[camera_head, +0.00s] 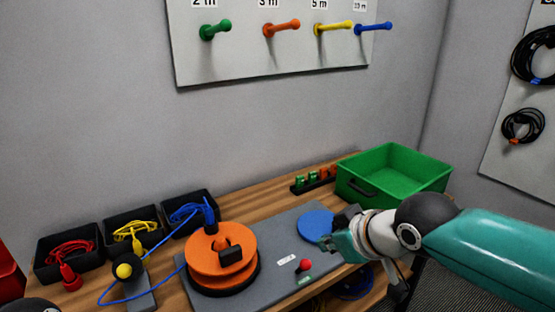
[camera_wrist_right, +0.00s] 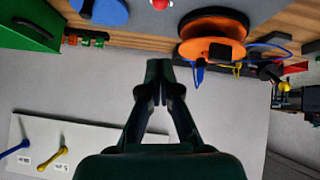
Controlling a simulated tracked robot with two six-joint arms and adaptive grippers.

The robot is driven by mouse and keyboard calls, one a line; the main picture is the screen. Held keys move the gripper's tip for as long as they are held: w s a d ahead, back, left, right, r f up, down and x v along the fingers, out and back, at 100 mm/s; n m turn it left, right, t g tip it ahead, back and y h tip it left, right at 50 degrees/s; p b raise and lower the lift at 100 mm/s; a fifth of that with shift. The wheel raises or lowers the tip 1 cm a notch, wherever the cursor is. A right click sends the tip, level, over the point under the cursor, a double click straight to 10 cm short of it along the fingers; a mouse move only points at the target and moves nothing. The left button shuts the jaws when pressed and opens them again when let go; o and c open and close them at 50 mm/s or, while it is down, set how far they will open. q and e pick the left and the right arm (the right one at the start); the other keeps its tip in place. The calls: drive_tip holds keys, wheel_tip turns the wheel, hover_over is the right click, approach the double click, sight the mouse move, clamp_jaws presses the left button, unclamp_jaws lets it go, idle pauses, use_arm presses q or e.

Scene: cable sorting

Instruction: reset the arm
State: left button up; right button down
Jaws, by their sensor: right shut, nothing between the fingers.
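My right arm comes in from the right in the head view. My right gripper (camera_head: 345,234) is over the table's right part, beside the blue disc (camera_head: 316,225), and faces left. In the right wrist view the fingers (camera_wrist_right: 158,82) are together with nothing between them. My left gripper does not show.
An orange reel (camera_head: 205,262) stands on the grey mat (camera_head: 270,240), with a blue cable beside it. Black bins (camera_head: 90,238) with red, yellow and blue cables line the left back. A green crate (camera_head: 390,150) stands at the back right. Coloured pegs (camera_head: 280,29) are on the wall board.

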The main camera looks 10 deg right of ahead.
wheel_tip(320, 180, down, 24)
drive_tip(key=s+d+m+g, duration=0.2)
drive_tip(key=d+g, duration=0.1)
drive_tip(key=g, duration=0.3)
drive_tip(key=s+a+f+m+g+y, duration=0.1)
drive_tip(key=s+a+f+m+g, duration=0.15)
drive_tip(key=s+f, duration=0.8)
drive_tip(key=s+a+f+m+g, duration=0.1)
drive_tip(key=s+a+f+m, duration=0.2)
drive_tip(key=s+f, duration=0.75)
drive_tip(key=w+d+r+m+t+p, duration=0.1)
drive_tip(key=w+r+p, duration=0.3)
drive_tip(key=r+p, duration=0.8)
drive_tip(key=shift+m+t+p, duration=0.35)
drive_tip(key=shift+t+p, duration=0.1)
drive_tip(key=shift+p, duration=0.2)
